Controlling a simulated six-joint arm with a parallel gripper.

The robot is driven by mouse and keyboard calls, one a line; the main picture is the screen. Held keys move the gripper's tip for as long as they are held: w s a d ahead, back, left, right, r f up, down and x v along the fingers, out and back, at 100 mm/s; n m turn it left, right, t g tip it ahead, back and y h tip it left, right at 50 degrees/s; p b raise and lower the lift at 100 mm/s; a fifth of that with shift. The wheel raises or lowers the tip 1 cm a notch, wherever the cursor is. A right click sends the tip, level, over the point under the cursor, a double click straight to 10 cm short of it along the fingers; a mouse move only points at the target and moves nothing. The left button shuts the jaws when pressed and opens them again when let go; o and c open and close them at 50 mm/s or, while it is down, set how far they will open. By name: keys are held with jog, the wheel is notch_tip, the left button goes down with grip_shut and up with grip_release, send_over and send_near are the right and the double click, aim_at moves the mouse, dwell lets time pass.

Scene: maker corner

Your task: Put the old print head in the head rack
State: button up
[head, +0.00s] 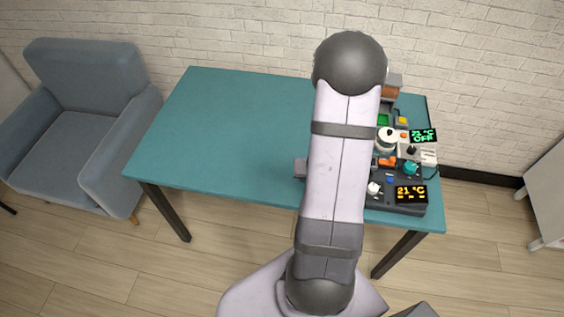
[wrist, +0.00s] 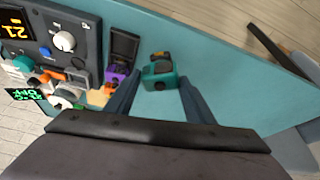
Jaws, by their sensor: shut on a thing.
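In the wrist view, my gripper (wrist: 160,80) is shut on a teal, boxy print head (wrist: 158,74) with an orange part and a dark round feature. It sits between the two dark blue fingertips, over the teal table. I cannot tell whether it touches the table. Just left of it is a dark upright holder (wrist: 124,43), which looks like the head rack, with a purple piece (wrist: 118,71) at its near end.
A dark control unit (head: 407,195) with an orange display stands at the table's right front. A green display (head: 423,136), a white round part (head: 387,139) and several small coloured parts crowd behind it. The left and middle of the teal table (head: 220,130) are clear. A blue-grey armchair (head: 80,120) stands left.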

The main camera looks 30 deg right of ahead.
jog(key=s+d+f+m+p, duration=0.1)
jog(key=s+d+p, duration=0.1)
jog(key=d, duration=0.7)
jog(key=shift+s+d+m+h+p, duration=0.2)
jog(key=shift+s+m+h+p, duration=0.15)
jog(key=shift+m+p, duration=0.1)
jog(key=shift+f, duration=0.15)
jog(key=shift+f+b, duration=3.05)
jog(key=shift+f, duration=0.05)
jog(key=shift+f+b, duration=0.4)
jog(key=shift+f, duration=0.05)
jog(key=o, duration=1.2)
jog(key=shift+r, duration=0.15)
